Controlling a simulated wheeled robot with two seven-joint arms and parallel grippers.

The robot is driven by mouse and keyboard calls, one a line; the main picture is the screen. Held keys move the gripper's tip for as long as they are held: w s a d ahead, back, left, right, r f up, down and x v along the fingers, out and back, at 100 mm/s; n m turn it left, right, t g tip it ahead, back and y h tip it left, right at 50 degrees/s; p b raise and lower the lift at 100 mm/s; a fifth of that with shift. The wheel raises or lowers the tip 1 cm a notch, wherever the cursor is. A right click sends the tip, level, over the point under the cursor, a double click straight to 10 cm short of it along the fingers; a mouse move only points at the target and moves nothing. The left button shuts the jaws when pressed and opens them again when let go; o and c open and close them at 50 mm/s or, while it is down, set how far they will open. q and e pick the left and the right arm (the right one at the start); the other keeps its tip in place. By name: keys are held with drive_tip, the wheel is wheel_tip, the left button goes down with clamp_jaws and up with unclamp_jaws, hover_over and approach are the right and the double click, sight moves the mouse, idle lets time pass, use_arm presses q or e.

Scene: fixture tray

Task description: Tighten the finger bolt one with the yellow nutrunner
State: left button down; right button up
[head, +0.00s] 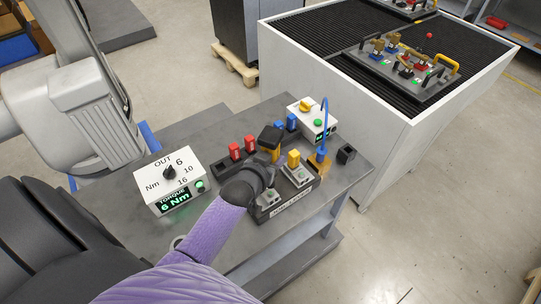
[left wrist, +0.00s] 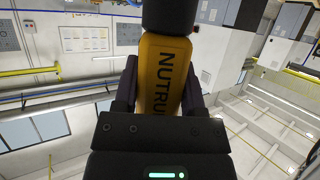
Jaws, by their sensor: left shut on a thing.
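The yellow nutrunner (head: 275,155) with a black end is at the tool rack on the grey bench. In the left wrist view the nutrunner (left wrist: 162,75) fills the middle, with part of its lettering showing. My left gripper (head: 266,172) is shut on the nutrunner's body. I cannot tell whether its lower end still sits in the rack. The fixture plate (head: 378,66) lies on the black ribbed top of the white station at the upper right, with clamps, handles and small coloured parts. Finger bolt one cannot be told apart at this size. My right gripper is not in view.
A torque box (head: 176,182) reading 6 Nm stands left of the rack. Red tools (head: 242,148) and blue tools (head: 285,123) stand close around the nutrunner. A second yellow tool (head: 293,158) and a blue-cabled tool (head: 321,155) are to its right. Floor at lower right is clear.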

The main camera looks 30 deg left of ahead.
use_arm(q)
drive_tip(key=s+d+r+p, duration=0.6)
drive_tip(key=s+p, duration=0.4)
idle(0.4)
